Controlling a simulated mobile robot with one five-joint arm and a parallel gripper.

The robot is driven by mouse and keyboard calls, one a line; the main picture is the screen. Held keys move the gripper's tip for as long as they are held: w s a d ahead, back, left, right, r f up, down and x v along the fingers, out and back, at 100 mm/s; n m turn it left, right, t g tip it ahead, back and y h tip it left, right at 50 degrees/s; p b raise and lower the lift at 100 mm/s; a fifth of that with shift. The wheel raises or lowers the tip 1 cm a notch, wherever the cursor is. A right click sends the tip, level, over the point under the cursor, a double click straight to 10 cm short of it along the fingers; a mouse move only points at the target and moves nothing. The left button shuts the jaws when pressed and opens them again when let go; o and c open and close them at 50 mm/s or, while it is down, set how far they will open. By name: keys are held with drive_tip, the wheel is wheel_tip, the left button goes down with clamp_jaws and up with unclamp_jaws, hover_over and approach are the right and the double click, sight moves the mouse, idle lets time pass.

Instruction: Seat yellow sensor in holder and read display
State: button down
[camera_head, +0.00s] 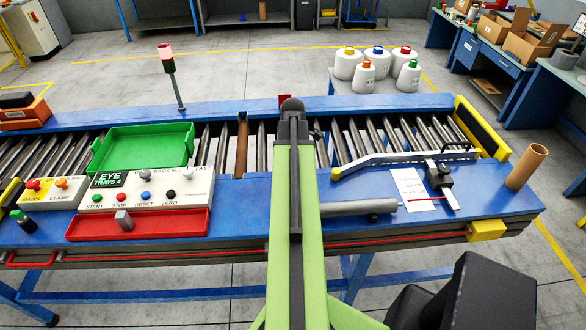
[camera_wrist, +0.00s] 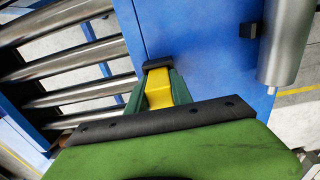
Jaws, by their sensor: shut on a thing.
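In the wrist view my gripper (camera_wrist: 157,82) is shut on a yellow block (camera_wrist: 158,92), which I take to be the yellow sensor. Its green fingers lie on both sides of it, and a black piece (camera_wrist: 157,63) is at its far end. They are over the blue bench top beside the rollers. In the head view my green arm hides the gripper and the sensor. A black-and-grey fixture (camera_head: 441,178) stands on the bench at right, beside a white card (camera_head: 411,187); I cannot tell if it is the holder. I cannot make out a display.
A grey cylinder (camera_head: 358,207) lies right of my arm; the wrist view shows a grey cylinder (camera_wrist: 288,45) too. A control panel (camera_head: 160,192), green tray (camera_head: 140,147) and red tray (camera_head: 150,226) are at left. A brown tube (camera_head: 526,167) stands at the right end.

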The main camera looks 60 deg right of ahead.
drive_tip(key=shift+s+a+f, duration=0.35)
drive_tip(key=shift+a+f, duration=0.1)
drive_tip(key=shift+f, duration=0.05)
drive_tip(key=c, duration=1.1)
unclamp_jaws()
drive_tip(key=shift+s+a+r, duration=0.1)
drive_tip(key=shift+o, duration=0.2)
drive_tip(key=p, duration=0.1)
drive_tip(key=r+p, duration=0.1)
drive_tip(key=d+r, duration=0.1)
drive_tip(key=shift+w+r+p, duration=0.15)
drive_tip(key=shift+w+p, duration=0.2)
drive_tip(key=shift+p, duration=0.05)
drive_tip(key=r+p, duration=1)
drive_tip(key=shift+s+a+r, duration=0.1)
drive_tip(key=shift+a+r, duration=0.15)
drive_tip(key=shift+r, duration=0.15)
drive_tip(key=shift+d+f, duration=0.1)
drive_tip(key=shift+f, duration=0.05)
